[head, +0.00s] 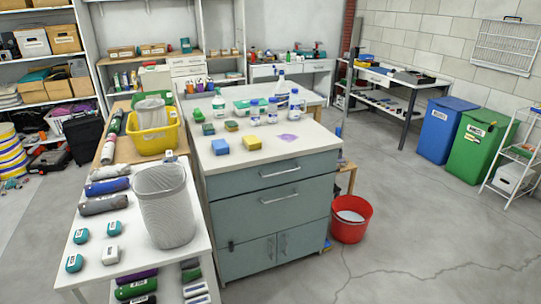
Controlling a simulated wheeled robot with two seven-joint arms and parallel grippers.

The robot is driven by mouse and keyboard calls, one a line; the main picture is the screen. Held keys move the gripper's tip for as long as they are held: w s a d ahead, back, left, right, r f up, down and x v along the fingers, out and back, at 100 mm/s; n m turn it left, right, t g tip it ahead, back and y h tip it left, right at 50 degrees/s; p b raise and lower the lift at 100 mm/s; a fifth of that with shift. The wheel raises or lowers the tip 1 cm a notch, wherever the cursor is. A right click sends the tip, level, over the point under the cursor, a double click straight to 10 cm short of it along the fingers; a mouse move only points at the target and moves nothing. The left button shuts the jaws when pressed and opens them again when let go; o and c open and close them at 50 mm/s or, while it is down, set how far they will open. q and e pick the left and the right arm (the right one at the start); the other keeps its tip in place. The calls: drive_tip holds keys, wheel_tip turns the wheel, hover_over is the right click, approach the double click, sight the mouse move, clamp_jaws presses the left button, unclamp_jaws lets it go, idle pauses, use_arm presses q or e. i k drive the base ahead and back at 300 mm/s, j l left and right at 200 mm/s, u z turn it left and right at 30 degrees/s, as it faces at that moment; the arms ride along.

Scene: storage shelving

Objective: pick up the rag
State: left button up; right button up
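A flat purple patch that looks like the rag (289,138) lies on the pale top of the grey-green cabinet (271,191), near its right side. It is small in the head view, so its folds cannot be made out. Blue and yellow sponge-like blocks lie to its left: a blue block (220,147) and a yellow block (252,142). Several bottles (272,112) stand behind it. Neither of my grippers is in view.
A grey mesh bin (165,205) stands on the white table (140,262) at left front, beside several small teal-and-white items. A yellow basket (153,140) stands behind it. A red bucket (351,219) stands on the floor right of the cabinet. The floor at front right is clear.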

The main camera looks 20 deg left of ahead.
sight(251, 142)
drive_tip(key=i+u, duration=0.15)
drive_tip(key=u, duration=0.3)
drive_tip(key=i+l+u, duration=0.15)
drive_tip(key=u, duration=0.3)
drive_tip(key=i+l+u, duration=0.1)
drive_tip(key=u, duration=0.3)
